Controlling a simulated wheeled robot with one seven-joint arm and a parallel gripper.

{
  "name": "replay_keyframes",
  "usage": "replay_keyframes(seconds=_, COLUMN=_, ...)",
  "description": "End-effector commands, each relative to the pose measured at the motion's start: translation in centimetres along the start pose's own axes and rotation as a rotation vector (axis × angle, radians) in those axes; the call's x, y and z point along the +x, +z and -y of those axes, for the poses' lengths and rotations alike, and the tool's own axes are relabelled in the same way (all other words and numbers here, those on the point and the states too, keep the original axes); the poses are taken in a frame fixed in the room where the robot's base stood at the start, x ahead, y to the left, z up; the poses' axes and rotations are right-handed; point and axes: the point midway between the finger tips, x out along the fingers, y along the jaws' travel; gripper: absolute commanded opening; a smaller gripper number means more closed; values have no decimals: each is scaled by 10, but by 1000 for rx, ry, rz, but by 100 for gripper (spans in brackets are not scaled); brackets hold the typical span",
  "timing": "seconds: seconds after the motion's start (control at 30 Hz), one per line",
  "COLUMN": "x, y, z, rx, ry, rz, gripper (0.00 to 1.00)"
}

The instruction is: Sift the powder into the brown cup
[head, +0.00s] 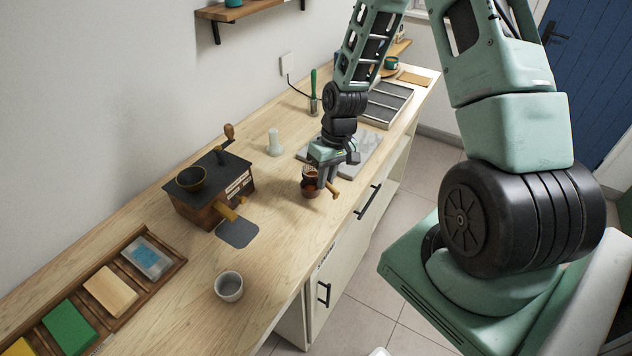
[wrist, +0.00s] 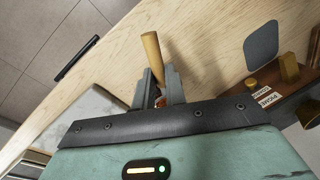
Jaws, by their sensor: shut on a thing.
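My gripper (head: 325,182) points down over the worktop, its fingers closed on a wooden-handled tool (head: 333,189). In the wrist view the tool's pale wooden handle (wrist: 151,52) sticks out past the fingertips (wrist: 160,88). An orange-brown part shows between the fingers. A small brown vessel (head: 309,187), which looks like the brown cup, is just left of the fingers. A rounded brownish piece with a rim shows at its top; I cannot tell whether this is the tool's sieve or part of the cup. No powder can be made out.
A wooden grinder (head: 198,200) with a dark top stands left of the gripper, a dark grey mat (head: 237,233) before it. A grey-white cup (head: 228,288) stands nearer me. A pale stamp-like piece (head: 274,145) and a grey slab (head: 366,157) are behind. The front worktop is mostly clear.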

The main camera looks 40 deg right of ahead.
Motion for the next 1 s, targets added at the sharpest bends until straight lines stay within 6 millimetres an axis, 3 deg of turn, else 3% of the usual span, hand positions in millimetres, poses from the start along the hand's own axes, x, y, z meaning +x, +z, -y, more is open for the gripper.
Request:
replay_keyframes(seconds=0.07, x=5, y=2, z=24, rx=-8, ry=-1, rz=5, gripper=0)
replay_keyframes(seconds=0.2, x=0, y=1, z=-4, rx=8, ry=-1, rz=1, gripper=0)
replay_keyframes(seconds=0.53, x=-4, y=1, z=0, rx=3, ry=0, rz=2, gripper=0)
replay_keyframes(seconds=1.0, x=-47, y=1, z=9, rx=2, ry=0, rz=1, gripper=0)
